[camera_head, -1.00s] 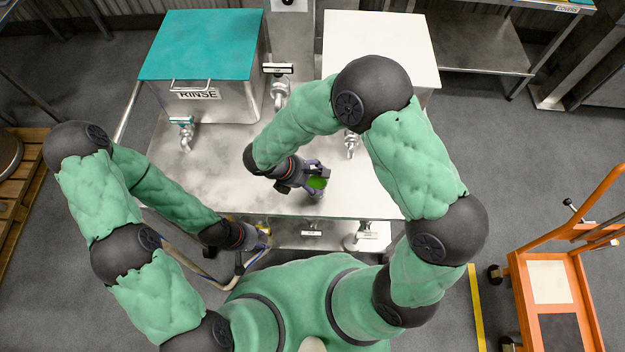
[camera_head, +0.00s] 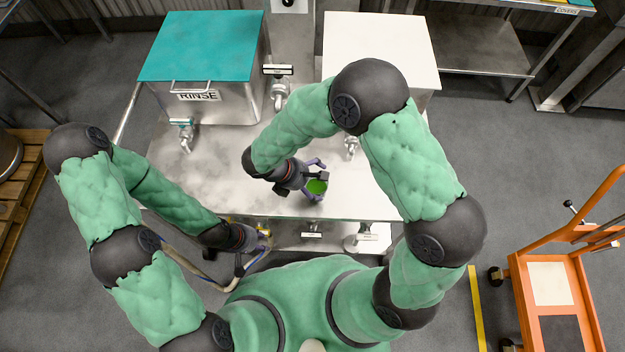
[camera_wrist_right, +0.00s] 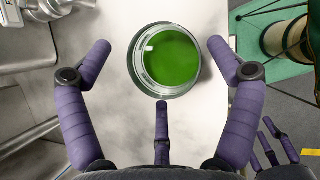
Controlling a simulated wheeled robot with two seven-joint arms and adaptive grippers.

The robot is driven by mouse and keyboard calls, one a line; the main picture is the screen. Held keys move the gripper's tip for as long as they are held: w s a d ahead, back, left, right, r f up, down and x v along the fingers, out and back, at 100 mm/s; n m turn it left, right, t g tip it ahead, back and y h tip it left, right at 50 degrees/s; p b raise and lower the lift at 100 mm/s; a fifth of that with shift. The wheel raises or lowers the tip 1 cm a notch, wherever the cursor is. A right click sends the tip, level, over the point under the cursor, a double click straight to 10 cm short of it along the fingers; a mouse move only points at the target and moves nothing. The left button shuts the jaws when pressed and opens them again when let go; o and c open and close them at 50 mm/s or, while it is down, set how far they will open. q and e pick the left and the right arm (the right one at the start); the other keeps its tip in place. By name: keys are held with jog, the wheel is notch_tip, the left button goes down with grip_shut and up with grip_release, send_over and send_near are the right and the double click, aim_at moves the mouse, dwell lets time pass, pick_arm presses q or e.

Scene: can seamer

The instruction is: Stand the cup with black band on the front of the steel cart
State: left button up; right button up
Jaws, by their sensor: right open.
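A clear cup (camera_head: 317,187) with bright green contents stands upright on the steel cart (camera_head: 225,190), close to its front edge. No black band shows on it from above. My right gripper (camera_head: 314,179) is open, with its purple fingers spread around the cup. In the right wrist view the cup (camera_wrist_right: 168,60) lies between the two side fingers, with visible gaps, and the third finger is below it. My left gripper (camera_head: 262,236) is low at the cart's front left; its purple fingers also show at the lower right of the wrist view (camera_wrist_right: 272,145).
A teal-lidded RINSE tank (camera_head: 203,45) and a white-topped box (camera_head: 380,48) stand at the cart's back, with taps (camera_head: 186,135) in front. The cart top left of the cup is clear. An orange trolley (camera_head: 550,290) stands on the floor at right.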

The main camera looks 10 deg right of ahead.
pick_arm(q)
notch_tip(320, 180, up, 3)
jog(key=shift+f+p, duration=0.15)
jog(key=shift+p, duration=1.1)
pick_arm(e)
jog(key=v, duration=1.1)
jog(key=shift+r, duration=0.25)
jog(key=shift+s, duration=0.1)
